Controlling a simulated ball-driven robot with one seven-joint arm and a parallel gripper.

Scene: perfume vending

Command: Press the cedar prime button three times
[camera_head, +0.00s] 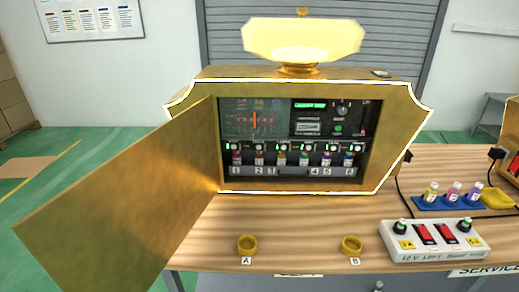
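The gold vending machine (398,125) stands on the wooden table with its front open. Inside, a row of small buttons with green-lit labels (282,147) runs above several small bottles (281,159). The bottles stand over a numbered strip (292,171). The label text is too small to read, so I cannot tell which button is the cedar prime one. A dark panel with a green display (310,105), a knob (342,108) and a green button (338,130) sits above right. My gripper is not in view.
The machine's gold door (125,195) swings out at the left front. Two gold rings (247,244) marked A and B lie on the table's front. A white switch box (434,241) and a blue tray (431,205) with bottles stand at the right. The table's front middle is mostly clear.

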